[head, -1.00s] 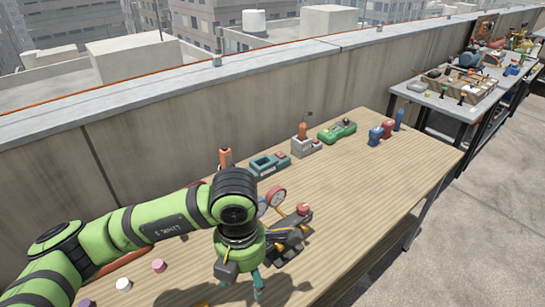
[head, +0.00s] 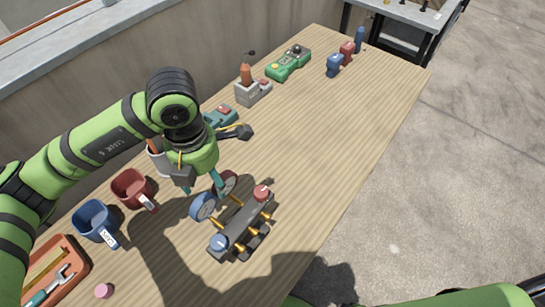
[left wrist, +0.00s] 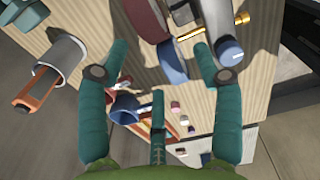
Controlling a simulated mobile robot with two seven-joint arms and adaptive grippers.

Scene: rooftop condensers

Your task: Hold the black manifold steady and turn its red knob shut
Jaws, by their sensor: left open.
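The black manifold (head: 242,228) lies on the wooden bench in the head view, with brass fittings along its side. Its red knob (head: 262,192) is at the far end and a blue knob (head: 219,243) at the near end. A blue-rimmed gauge (head: 203,206) and a red-rimmed gauge (head: 230,184) stand at its left side. My left gripper (head: 204,187) is open above and beside the gauges, apart from the manifold body. In the left wrist view, the blue gauge (left wrist: 172,62) shows between the open fingers, with the blue knob (left wrist: 231,53) near the right fingertip. My right gripper is out of view.
Red (head: 133,187) and blue (head: 96,219) mugs and an orange tool tray (head: 58,268) are on the left. A grey holder (head: 247,92), green device (head: 289,62) and several small bottles stand farther back. The bench right of the manifold is clear.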

